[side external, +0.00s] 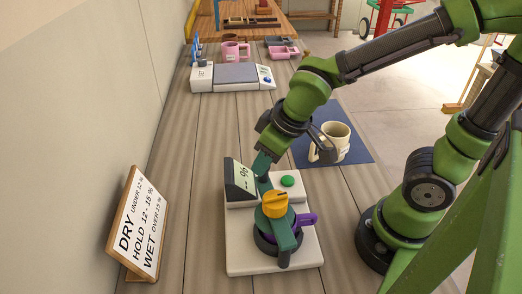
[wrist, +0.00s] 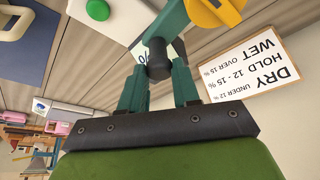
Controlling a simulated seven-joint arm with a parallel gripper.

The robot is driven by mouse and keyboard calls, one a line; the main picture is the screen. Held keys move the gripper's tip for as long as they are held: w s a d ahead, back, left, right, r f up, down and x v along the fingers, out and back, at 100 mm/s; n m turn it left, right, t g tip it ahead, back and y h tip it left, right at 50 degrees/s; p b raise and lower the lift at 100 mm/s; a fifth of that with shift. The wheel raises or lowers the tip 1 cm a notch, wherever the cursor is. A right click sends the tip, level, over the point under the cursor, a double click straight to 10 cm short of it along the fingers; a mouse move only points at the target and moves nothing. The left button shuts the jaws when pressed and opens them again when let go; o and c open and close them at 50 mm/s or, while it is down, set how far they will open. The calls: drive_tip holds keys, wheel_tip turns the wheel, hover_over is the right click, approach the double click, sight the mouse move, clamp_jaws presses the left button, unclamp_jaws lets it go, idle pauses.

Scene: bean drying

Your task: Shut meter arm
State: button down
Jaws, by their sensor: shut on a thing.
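The moisture meter (side external: 240,262) is a white base with a tilted display (side external: 240,178), a green button (side external: 288,181) and a dark round cup (side external: 265,245). Its teal meter arm (side external: 285,236) carries an orange-yellow knob (side external: 274,204) and lies across the cup; a purple part (side external: 306,220) shows beside it. In the wrist view the meter arm (wrist: 172,20) ends in a dark round grip (wrist: 158,58). My gripper (wrist: 160,80) has its teal fingers on either side of this grip, shut on it. In the side view my gripper (side external: 263,164) is beside the display, its contact partly hidden.
A sign card (side external: 137,225) stands left of the meter. A cream mug (side external: 332,142) sits on a blue mat (side external: 364,150) behind right. Bare table lies between the scale and the meter.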

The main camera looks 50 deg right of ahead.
drive_tip(key=shift+s+d+m+h, duration=0.4)
drive_tip(key=shift+s+d+m, duration=0.4)
drive_tip(key=shift+m, duration=0.2)
drive_tip(key=c, duration=0.8)
unclamp_jaws()
drive_tip(key=v, duration=1.7)
drive_tip(key=w+d+f+m+t, duration=0.1)
drive_tip(key=d+f, duration=0.1)
drive_tip(key=w+d+f+m+t+y, duration=0.1)
drive_tip(key=d+f, duration=0.1)
drive_tip(key=w+d+f+m+y, duration=0.1)
drive_tip(key=d+f+m, duration=0.1)
drive_tip(key=f, duration=0.1)
drive_tip(key=shift+w+t, duration=0.4)
